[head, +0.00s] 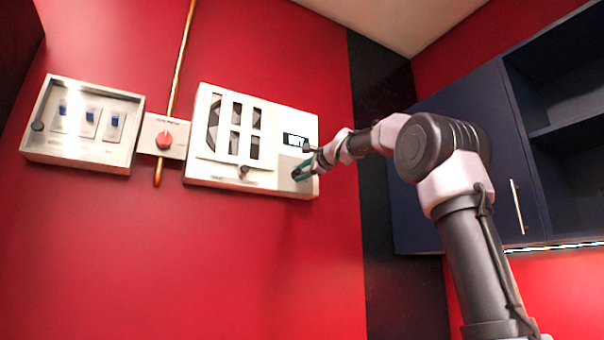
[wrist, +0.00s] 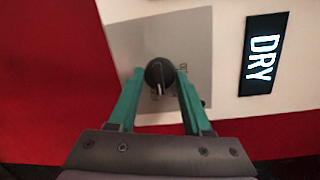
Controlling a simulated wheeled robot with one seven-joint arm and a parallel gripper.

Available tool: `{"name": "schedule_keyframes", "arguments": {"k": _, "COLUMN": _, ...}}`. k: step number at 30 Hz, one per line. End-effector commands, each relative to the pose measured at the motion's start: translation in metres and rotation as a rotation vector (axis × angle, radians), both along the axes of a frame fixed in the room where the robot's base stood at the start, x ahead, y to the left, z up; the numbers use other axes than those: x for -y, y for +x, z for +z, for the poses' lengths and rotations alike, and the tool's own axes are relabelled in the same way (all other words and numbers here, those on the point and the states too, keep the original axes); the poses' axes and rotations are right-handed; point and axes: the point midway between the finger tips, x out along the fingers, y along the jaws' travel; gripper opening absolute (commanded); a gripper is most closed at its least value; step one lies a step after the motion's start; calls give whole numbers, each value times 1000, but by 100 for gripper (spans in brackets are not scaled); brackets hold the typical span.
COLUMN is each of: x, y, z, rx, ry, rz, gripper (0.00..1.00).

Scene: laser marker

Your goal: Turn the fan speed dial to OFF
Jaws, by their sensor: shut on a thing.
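A white wall unit (head: 222,180) with a barred vent hangs on the red wall in the head view. On its grey panel, beside the display, is a round black dial (wrist: 158,72) in the wrist view. A pale pointer line on the dial points down in that view. The small markings around it are too blurred to read. My gripper (wrist: 160,76) has its two green fingers on either side of the dial, shut on it. In the head view my gripper (head: 300,169) reaches the unit's lower right and hides the dial.
The unit's display (wrist: 264,54) reads DRY, turned sideways in the wrist view. A small dark knob (head: 243,171) sits below the vent. Left are a box with a red knob (head: 164,140) and a switch box (head: 82,151). A dark blue cabinet (head: 488,110) stands right, behind my arm.

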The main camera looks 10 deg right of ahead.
Motion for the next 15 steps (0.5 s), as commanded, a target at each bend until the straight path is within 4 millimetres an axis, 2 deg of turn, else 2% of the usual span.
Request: {"name": "schedule_keyframes", "arguments": {"k": 15, "x": -3, "y": 0, "z": -1, "rx": 149, "ry": -466, "rz": 3, "gripper": 0}}
